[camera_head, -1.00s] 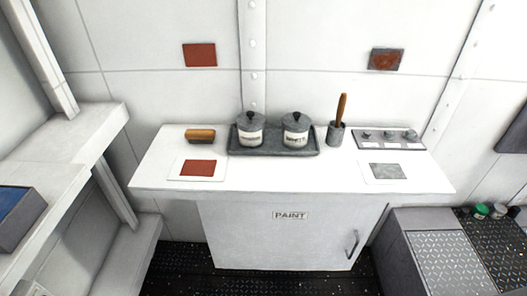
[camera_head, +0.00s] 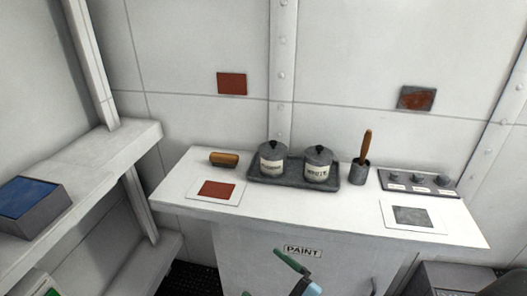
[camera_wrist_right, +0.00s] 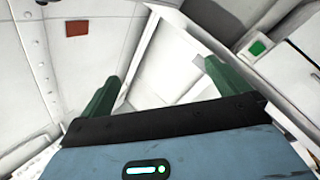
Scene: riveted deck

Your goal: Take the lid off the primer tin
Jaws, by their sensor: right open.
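Two grey lidded tins with black knobs stand side by side on a dark tray (camera_head: 262,177) on the white counter. The left tin (camera_head: 272,160) has a pale label too blurred to read surely; it may be the primer tin. The right tin (camera_head: 318,168) has a label that seems to read WHITE. Both lids are on. My right gripper (camera_head: 291,264), with green fingers, is low in front of the cabinet, well apart from the tins. In the right wrist view its fingers (camera_wrist_right: 162,72) are spread with nothing between them. My left gripper is not in view.
On the counter (camera_head: 270,212) are a wooden-backed brush (camera_head: 224,159), a red sample card (camera_head: 217,190), a cup with a wooden-handled tool (camera_head: 360,172), a knob panel (camera_head: 418,181) and a grey sample card (camera_head: 413,216). A shelf with a blue-topped box (camera_head: 32,203) is at left.

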